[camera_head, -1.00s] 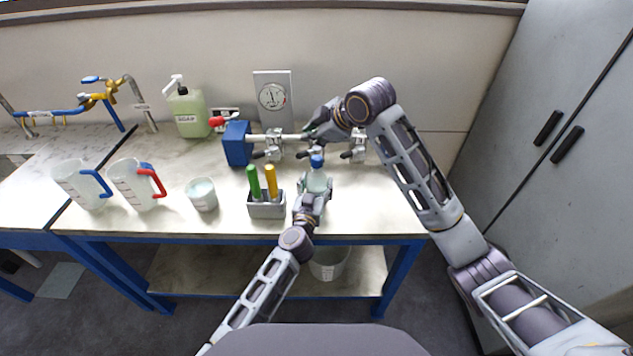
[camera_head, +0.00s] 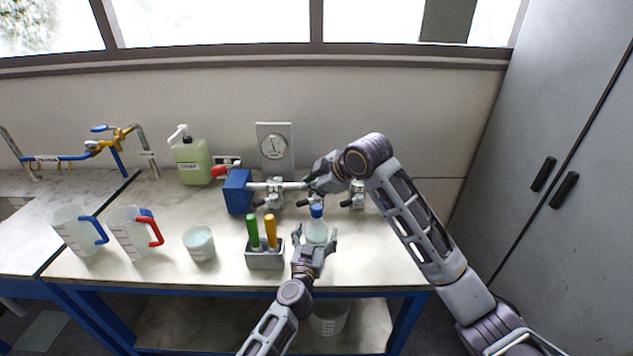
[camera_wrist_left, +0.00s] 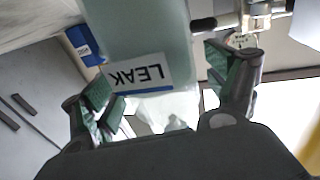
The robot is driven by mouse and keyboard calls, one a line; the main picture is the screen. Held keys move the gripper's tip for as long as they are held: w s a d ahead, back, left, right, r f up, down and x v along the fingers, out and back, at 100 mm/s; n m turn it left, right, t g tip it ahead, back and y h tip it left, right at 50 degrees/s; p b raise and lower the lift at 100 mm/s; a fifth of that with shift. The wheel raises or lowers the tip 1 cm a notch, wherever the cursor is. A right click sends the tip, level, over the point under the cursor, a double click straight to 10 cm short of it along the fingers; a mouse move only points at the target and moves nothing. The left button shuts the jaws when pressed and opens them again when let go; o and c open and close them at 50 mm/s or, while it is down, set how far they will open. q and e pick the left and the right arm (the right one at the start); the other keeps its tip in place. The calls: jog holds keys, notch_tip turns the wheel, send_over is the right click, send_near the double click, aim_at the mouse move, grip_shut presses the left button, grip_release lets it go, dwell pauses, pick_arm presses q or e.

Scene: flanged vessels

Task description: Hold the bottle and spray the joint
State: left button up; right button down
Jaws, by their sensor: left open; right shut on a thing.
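A clear, pale green bottle with a blue cap (camera_head: 317,228) stands upright on the bench. Its LEAK label (camera_wrist_left: 138,75) faces my left wrist camera. My left gripper (camera_head: 316,240) is open, with one finger on each side of the bottle's lower part; it also shows in the left wrist view (camera_wrist_left: 165,88), with the bottle between the fingers. The joint there is mostly hidden by that gripper.
A blue block (camera_head: 238,191) and metal clamps (camera_head: 357,194) are along the pipe. A grey holder (camera_head: 265,260) with green and yellow handles stands close left of my left gripper. A beaker (camera_head: 199,243), jugs (camera_head: 130,233) and a soap bottle (camera_head: 190,160) are farther left. The bench's right end is clear.

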pick_arm(q)
jog(key=shift+s, duration=0.15)
jog(key=v, duration=1.1)
jog(key=shift+s, duration=0.35)
jog(key=shift+a+f, duration=0.1)
